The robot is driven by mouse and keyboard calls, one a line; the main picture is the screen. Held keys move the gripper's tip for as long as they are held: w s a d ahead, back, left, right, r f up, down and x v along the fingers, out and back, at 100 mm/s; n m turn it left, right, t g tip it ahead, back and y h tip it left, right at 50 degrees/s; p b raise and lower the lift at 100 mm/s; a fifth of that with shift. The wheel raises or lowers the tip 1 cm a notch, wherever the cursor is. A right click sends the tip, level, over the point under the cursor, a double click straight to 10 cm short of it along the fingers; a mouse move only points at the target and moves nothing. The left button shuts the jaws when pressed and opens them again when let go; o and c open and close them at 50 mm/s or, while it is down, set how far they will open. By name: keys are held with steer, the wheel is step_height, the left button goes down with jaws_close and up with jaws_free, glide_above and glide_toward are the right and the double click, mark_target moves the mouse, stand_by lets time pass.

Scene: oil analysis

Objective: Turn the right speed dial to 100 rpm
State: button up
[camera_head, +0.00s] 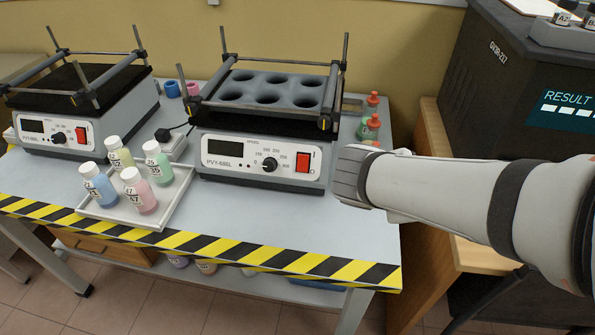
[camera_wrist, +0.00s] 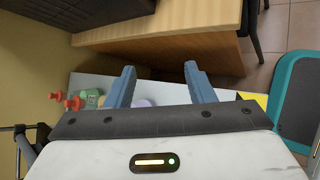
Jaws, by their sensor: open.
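The right shaker (camera_head: 265,120) stands on the table and has a white front panel marked PVY-686L. Its black speed dial (camera_head: 269,165) sits in the middle of that panel, within a printed scale from 0 to 300. The dial's pointer is too small to read. A dark display (camera_head: 222,147) is left of the dial and a red switch (camera_head: 302,162) is right of it. My gripper shows in the wrist view (camera_wrist: 160,85) with two blue fingers apart and nothing between them. In the head view my arm's end is right of the shaker panel, apart from the dial.
A left shaker (camera_head: 70,120) stands at the back left. A white tray (camera_head: 155,215) with several labelled bottles sits in front, left of the right shaker. Red-capped bottles (camera_head: 369,128) stand right of it. A wooden cabinet (camera_head: 440,190) borders the table's right side.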

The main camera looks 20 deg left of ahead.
steer(key=w+a+f+n+t+y+b, duration=0.1)
steer(key=a+f+n+t+y+b, duration=0.15)
steer(key=a+n+b, duration=0.35)
steer(key=w+a+f+n+t+y+b, duration=0.15)
steer(key=a+f+n+t, duration=0.25)
steer(key=a, duration=0.4)
steer(key=n+t+y+b, duration=0.3)
steer(key=n+y+b, duration=0.4)
steer(key=n, duration=0.3)
glide_toward(269, 170)
steer(key=shift+w+f, duration=0.15)
steer(key=shift+w, duration=0.4)
steer(key=shift+w+a, duration=0.2)
steer(key=shift+a, duration=0.1)
steer(key=b+x, duration=0.1)
steer(key=x, duration=0.6)
steer(key=shift+r, duration=0.2)
steer(key=c, duration=0.9)
steer(key=shift+w+d+f, duration=0.1)
steer(key=shift+d, duration=0.15)
steer(key=shift+c, duration=0.3)
steer(key=shift+a+b, duration=0.15)
steer(key=shift+b, duration=0.25)
